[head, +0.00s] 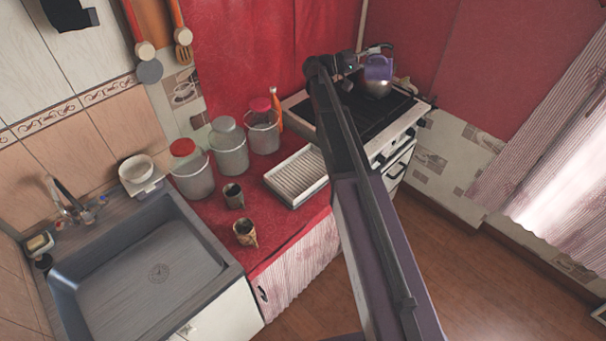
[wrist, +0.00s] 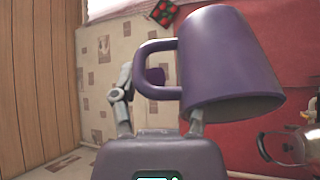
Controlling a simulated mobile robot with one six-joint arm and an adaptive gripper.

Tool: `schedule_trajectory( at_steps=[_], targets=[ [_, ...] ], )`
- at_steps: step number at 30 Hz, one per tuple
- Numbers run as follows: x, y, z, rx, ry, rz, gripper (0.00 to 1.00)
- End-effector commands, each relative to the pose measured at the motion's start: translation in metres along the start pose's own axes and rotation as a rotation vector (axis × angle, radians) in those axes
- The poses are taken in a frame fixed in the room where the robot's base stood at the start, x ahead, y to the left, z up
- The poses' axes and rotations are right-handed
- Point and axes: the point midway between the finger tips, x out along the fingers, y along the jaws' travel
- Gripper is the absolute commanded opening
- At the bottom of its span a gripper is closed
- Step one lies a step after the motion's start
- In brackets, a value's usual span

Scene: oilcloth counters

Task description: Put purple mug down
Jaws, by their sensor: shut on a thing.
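The purple mug (head: 378,68) is in my gripper, above the back of the stove (head: 428,101) in the head view. In the wrist view the mug (wrist: 228,70) is large, with its handle toward the left. My gripper (wrist: 160,88) is shut on the mug at its handle side. One finger shows left of the handle; the tip of the other is hidden behind the mug. My arm hides part of the stove in the head view.
A white dish rack (head: 297,177), several jars and two brown cups (head: 245,233) stand on the red counter (head: 283,226) left of the stove.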

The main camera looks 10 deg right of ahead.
Motion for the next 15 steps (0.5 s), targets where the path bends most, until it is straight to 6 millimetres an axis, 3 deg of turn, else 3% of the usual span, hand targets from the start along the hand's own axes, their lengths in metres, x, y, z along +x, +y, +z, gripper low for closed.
schedule_trajectory(
  at_steps=[8,15],
  targets=[
    [-0.003,-0.004,0.003,0.005,0.004,-0.015,0.0],
    [-0.002,-0.042,0.028,0.037,0.004,-0.129,0.0]
  ],
)
